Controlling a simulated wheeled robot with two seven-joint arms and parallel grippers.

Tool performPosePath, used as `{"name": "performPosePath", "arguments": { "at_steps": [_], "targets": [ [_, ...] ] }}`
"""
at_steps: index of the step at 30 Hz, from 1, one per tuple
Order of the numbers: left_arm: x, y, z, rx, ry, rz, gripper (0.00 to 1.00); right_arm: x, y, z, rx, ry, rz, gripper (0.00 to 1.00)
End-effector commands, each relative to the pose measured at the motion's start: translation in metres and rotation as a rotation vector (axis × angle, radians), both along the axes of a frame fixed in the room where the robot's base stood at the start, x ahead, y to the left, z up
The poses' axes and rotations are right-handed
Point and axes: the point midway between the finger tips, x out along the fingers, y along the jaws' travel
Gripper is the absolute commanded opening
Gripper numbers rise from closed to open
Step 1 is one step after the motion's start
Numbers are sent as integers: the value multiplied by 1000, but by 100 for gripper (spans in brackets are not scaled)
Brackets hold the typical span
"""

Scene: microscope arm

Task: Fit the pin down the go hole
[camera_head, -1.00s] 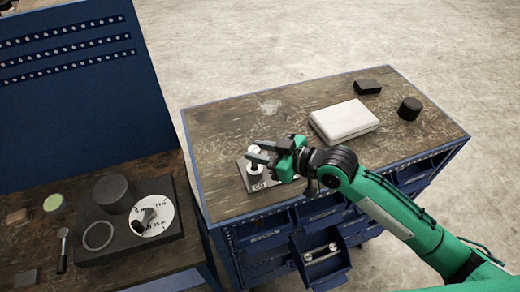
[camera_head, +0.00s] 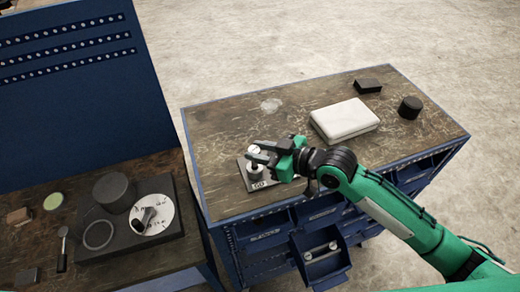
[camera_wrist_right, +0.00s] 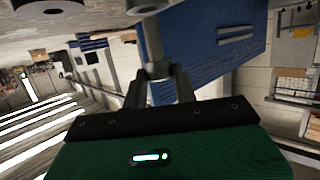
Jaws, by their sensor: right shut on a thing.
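My right gripper (camera_head: 262,153) is above the dark plate on the right bench, its fingers pointing left. It is shut on the grey metal pin (camera_wrist_right: 158,68), which shows between the fingertips in the wrist view. In the head view a pale round top (camera_head: 254,149) shows at the fingertips, and a pale round part lies below them. The plate (camera_head: 243,170) carries a label reading GO (camera_head: 258,185). The gripper covers part of the plate, and I cannot tell whether the pin's lower end is in the hole. My left gripper is not in view.
A white case (camera_head: 345,120), a black block (camera_head: 368,86) and a black cylinder (camera_head: 410,107) stand on the right bench. A clear small item (camera_head: 270,105) lies behind the plate. An open drawer (camera_head: 320,258) juts out in front. The left bench holds a dial (camera_head: 160,222) and several tools.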

Motion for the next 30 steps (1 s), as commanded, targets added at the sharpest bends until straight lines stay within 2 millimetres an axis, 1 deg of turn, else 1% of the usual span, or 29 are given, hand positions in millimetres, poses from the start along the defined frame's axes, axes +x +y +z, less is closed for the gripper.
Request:
{"name": "performPosePath", "arguments": {
  "at_steps": [30],
  "targets": [
    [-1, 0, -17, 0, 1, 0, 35, 0, 0, -26, 1, -1, 0, 0]
  ]
}}
